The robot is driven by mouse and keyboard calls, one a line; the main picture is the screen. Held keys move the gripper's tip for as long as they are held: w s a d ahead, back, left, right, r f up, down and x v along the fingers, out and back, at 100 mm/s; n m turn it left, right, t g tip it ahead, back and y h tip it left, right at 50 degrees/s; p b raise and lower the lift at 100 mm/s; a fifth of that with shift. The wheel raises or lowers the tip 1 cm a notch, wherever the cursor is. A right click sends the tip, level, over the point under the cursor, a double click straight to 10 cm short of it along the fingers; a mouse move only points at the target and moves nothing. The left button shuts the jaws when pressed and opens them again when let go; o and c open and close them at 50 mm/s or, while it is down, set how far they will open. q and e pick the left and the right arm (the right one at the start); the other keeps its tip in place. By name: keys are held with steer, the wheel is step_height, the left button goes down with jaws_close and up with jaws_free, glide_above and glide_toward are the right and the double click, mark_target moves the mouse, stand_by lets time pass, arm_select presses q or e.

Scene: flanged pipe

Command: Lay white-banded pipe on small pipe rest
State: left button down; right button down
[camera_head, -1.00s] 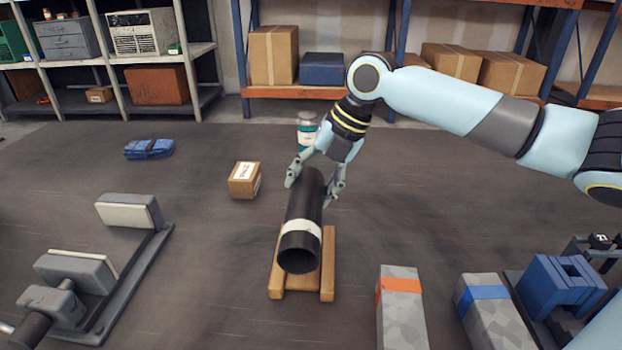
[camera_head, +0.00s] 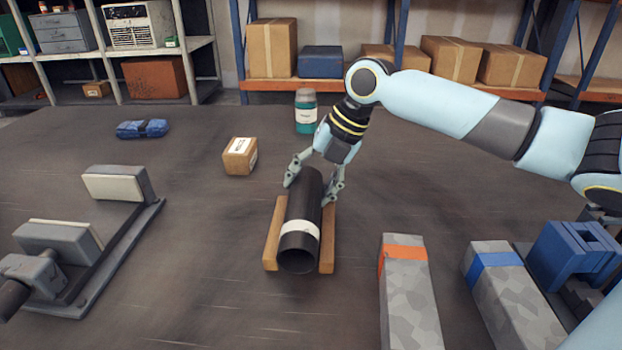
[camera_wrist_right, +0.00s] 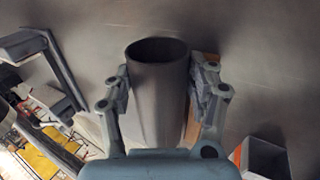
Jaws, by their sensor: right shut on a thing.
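The white-banded pipe (camera_head: 305,205) is a dark tube with a white band near its front end. It lies between the two wooden rails of the small pipe rest (camera_head: 272,240), low against it; whether it bears fully on the rest is hidden. My right gripper (camera_head: 316,182) is shut on the pipe's far part, one finger on each side. In the right wrist view the pipe (camera_wrist_right: 158,90) sits between the fingers, its open end facing away, with a bit of wooden rail beside it. My left gripper is not in view.
A grey clamp fixture (camera_head: 120,240) stands at the left. Grey blocks with an orange band (camera_head: 405,290) and a blue band (camera_head: 505,290) lie at the right, near a blue stand (camera_head: 570,255). A small carton (camera_head: 240,157) and a teal jar (camera_head: 306,112) stand behind.

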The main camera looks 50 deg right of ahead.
steer(key=c, duration=0.7)
jaws_free()
steer(key=shift+s+a+f, duration=0.1)
steer(key=shift+s+f, duration=0.15)
steer(key=shift+f, duration=0.35)
steer(key=o, duration=0.4)
steer(key=shift+w+f, duration=0.1)
steer(key=shift+w, duration=0.15)
steer(key=shift+a, duration=0.1)
steer(key=shift+r, duration=0.2)
steer(key=o, duration=0.3)
steer(key=shift+r, duration=0.15)
